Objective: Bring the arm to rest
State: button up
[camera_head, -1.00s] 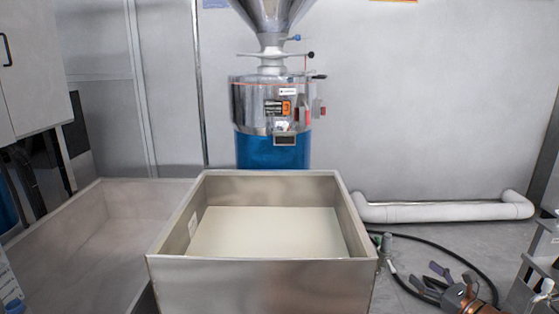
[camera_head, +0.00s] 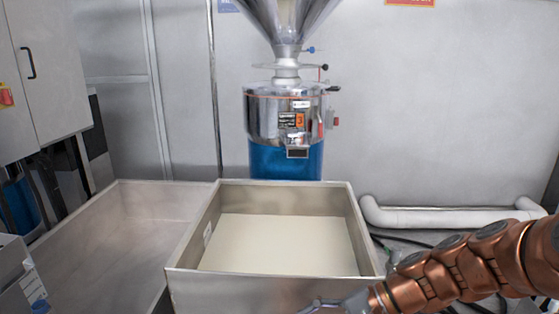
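My arm's copper-coloured links reach in from the right edge in the head view, low across the front right of the steel bin. My gripper (camera_head: 322,306) is at the bottom edge, in front of the bin's front wall in the picture. Only a bit of grey metal from it shows; the rest is cut off by the frame. I cannot tell its opening or whether it holds anything.
A steel bin (camera_head: 196,238) holding pale, flat contents stands in front of the grinder (camera_head: 285,118). An empty-looking steel trough (camera_head: 120,235) lies left. A white pipe (camera_head: 440,216) and black hose are at right, partly behind my arm.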

jog(key=s+d+r+n+g+h+p, duration=0.1)
jog(key=s+n+h, duration=0.15)
jog(key=s, duration=0.25)
jog(key=s+d+n+g+h+p, duration=0.1)
jog(key=s+n+h+p, duration=0.15)
jog(key=s, duration=0.25)
jog(key=s+d+r+n+h+p, duration=0.2)
jog(key=s+d+r+h, duration=0.1)
jog(key=s+d+h, duration=0.3)
jog(key=shift+s+d+n, duration=0.3)
jog(key=shift+s+d, duration=0.85)
jog(key=shift+d, duration=0.45)
jog(key=shift+c, duration=0.4)
